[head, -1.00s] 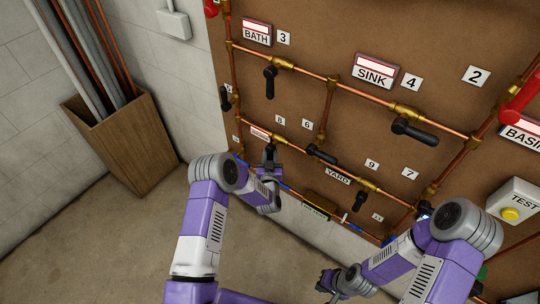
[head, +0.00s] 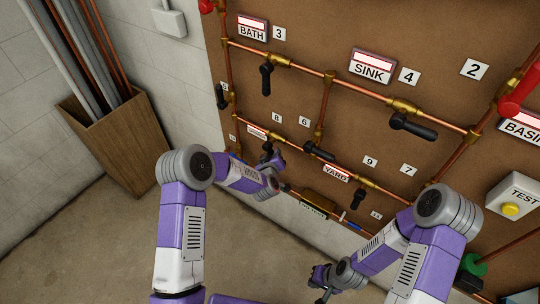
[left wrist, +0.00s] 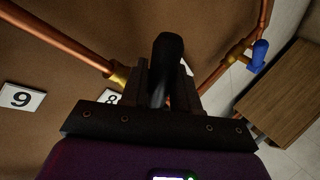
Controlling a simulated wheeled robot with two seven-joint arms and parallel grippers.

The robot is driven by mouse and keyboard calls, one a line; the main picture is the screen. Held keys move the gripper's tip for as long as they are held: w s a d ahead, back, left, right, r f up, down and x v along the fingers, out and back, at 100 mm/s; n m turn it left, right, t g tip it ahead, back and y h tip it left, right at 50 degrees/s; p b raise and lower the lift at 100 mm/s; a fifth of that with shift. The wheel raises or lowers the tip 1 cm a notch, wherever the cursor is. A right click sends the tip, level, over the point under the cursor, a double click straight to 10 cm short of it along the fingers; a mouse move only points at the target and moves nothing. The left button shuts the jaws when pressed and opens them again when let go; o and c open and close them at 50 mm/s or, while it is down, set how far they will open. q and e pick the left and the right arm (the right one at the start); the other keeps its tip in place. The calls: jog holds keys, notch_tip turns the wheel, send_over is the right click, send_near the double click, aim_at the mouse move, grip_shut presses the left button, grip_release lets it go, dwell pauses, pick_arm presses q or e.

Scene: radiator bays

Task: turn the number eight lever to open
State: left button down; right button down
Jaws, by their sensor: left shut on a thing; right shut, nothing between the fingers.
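The number 8 tag (head: 277,119) is on the brown board, above my left gripper (head: 271,158). In the left wrist view a black lever (left wrist: 167,58) stands between the two fingers, and the gripper is shut on it. The 8 tag (left wrist: 111,97) is partly hidden there behind the gripper. In the head view the lever is mostly hidden by the gripper, so its exact angle is hard to tell. My right gripper (head: 321,278) is shut and empty, low in front of the board, over the floor.
Copper pipes with other black levers run across the board, including one near tag 6 (head: 304,121) and one below the SINK sign (head: 372,66). A TEST box (head: 512,194) is at the right. A wooden bin (head: 118,145) of pipes stands at the left.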

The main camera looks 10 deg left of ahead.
pick_arm(q)
jog(key=n+g+h, duration=0.1)
jog(key=r+n+h+b, duration=0.1)
jog(key=shift+s+d+r+n+g, duration=0.15)
jog(key=shift+d+n+g, duration=0.25)
jog(key=n+h+b, duration=0.1)
jog(key=r+n+g+h+b, duration=0.1)
jog(key=shift+s+d+r+b, duration=0.15)
jog(key=shift+d+b, duration=0.05)
jog(key=shift+b, duration=0.15)
jog(key=shift+r+n+g+h, duration=0.2)
jog(key=shift+n+g+h, duration=0.1)
jog(key=shift+h, duration=0.2)
jog(key=shift+r+b, duration=0.1)
jog(key=shift+b, duration=0.2)
jog(key=c, duration=1)
grip_release()
jog(key=shift+o, duration=0.2)
jog(key=v, duration=0.7)
jog(key=shift+s, duration=0.2)
jog(key=shift+a+r, duration=0.1)
